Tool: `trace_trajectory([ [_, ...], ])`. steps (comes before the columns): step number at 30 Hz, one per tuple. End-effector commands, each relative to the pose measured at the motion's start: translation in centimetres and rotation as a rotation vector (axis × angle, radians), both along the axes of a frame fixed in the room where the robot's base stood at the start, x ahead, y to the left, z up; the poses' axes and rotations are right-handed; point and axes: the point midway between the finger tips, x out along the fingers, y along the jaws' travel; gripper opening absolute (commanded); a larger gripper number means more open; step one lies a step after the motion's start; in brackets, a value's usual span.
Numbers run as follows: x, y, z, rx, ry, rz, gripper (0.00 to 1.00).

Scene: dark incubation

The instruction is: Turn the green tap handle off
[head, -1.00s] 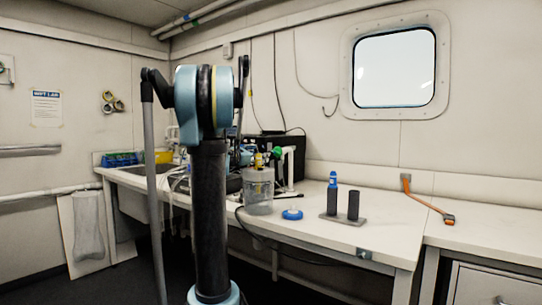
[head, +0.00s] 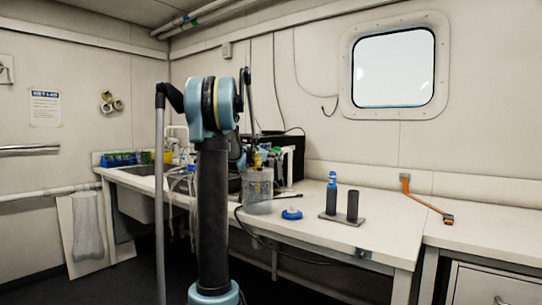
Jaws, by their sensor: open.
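I cannot make out the green tap handle in the head view now; the spot where green showed a moment ago, above the clear container, now shows small blue and dark parts. The clear container (head: 258,191) stands on the bench just right of my arm, with a yellow part (head: 258,160) above its rim. My own arm stands upright in the middle of the view and covers part of the bench behind it. My gripper cannot be made out; it seems to be behind the arm or among the cluttered things.
The bench (head: 320,227) holds a blue round lid (head: 292,214), a blue-topped bottle (head: 331,193) and a dark cylinder (head: 352,206) on a grey plate.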

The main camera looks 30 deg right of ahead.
Motion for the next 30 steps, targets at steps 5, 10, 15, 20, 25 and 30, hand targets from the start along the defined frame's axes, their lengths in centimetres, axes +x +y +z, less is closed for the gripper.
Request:
trace_trajectory([
  [5, -0.03, 0.01, 0.00, 0.000, 0.000, 0.000, 0.64],
  [10, -0.02, 0.02, 0.01, 0.000, 0.000, 0.000, 0.26],
  [15, 0.06, -0.13, 0.02, 0.000, 0.000, 0.001, 0.23],
  [20, 0.05, -0.07, 0.04, 0.006, -0.016, 0.001, 0.23],
  [25, 0.06, -0.02, 0.04, 0.029, -0.071, 0.002, 0.23],
  [30, 0.05, 0.02, 0.02, 0.073, -0.177, 0.003, 0.23],
])
